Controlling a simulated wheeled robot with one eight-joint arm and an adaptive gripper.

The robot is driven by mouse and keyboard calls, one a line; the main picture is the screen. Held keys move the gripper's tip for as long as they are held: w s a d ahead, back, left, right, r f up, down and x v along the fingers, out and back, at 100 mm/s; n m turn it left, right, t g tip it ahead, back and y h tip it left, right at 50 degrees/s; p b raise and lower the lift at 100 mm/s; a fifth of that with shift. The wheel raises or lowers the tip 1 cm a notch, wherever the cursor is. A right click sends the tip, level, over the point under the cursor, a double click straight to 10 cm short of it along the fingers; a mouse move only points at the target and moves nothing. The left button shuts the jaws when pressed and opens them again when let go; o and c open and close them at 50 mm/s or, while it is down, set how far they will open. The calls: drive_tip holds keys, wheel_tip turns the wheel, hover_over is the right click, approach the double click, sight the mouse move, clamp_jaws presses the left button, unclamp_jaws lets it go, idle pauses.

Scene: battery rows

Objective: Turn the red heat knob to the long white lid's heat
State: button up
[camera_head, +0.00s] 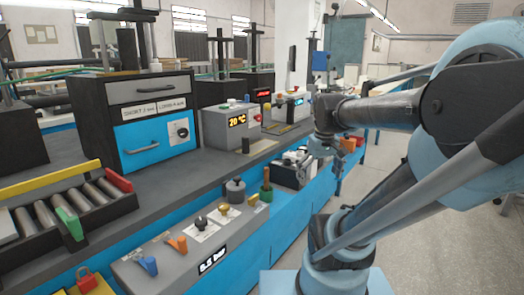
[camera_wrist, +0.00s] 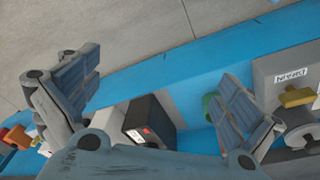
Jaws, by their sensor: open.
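In the head view a grey box (camera_head: 217,127) on the bench has a display (camera_head: 237,120) reading 20 °C. A small red-orange part (camera_head: 256,115) shows at its right side; I cannot tell its setting, or surely that it is the heat knob. A dark cabinet has two white labels, one seeming to start with SHORT (camera_head: 139,111) and one with LONG (camera_head: 171,105); their small print is unclear. I cannot make out a long white lid. My gripper (camera_head: 325,150) hangs right of the grey box, over the bench's front side. In the wrist view my gripper (camera_wrist: 160,95) is open and empty.
A front panel carries an orange lever (camera_head: 176,243), a blue lever (camera_head: 148,264), a black knob (camera_head: 201,222) and a 5.5 bar display (camera_head: 213,257). A roller tray (camera_head: 65,208) stands left. A dark box (camera_wrist: 150,122) lies below my gripper. The floor at right is clear.

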drive_tip(key=s+f+m, duration=0.1)
drive_tip(key=s+f, duration=0.1)
drive_tip(key=f, duration=0.1)
drive_tip(key=s+f, duration=0.3)
drive_tip(key=s+f+m, duration=0.1)
drive_tip(key=s+f, duration=0.1)
drive_tip(key=f, duration=0.1)
drive_tip(key=shift+s+f+m+t, duration=0.3)
drive_tip(key=shift+s+f, duration=0.1)
drive_tip(key=shift+c, duration=1.3)
drive_tip(key=shift+a, duration=0.15)
drive_tip(key=c, duration=0.5)
drive_tip(key=w+a+r+y, duration=0.1)
drive_tip(key=w+a, duration=0.1)
drive_tip(key=w+a+r+n+y, duration=0.1)
drive_tip(key=w+a, duration=0.1)
drive_tip(key=w+a+r+n+y, duration=0.1)
drive_tip(key=w+a, duration=0.1)
drive_tip(key=shift+w+a+r+t+y, duration=0.15)
drive_tip(key=shift+w+r+t+y, duration=0.15)
drive_tip(key=shift+w+y, duration=0.1)
drive_tip(key=c, duration=0.4)
drive_tip(key=n+t+y, duration=0.8)
drive_tip(key=y, duration=0.3)
approach(260, 119)
drive_tip(key=x, duration=0.8)
drive_tip(key=shift+w+a+r, duration=0.1)
drive_tip(key=shift+r, duration=0.05)
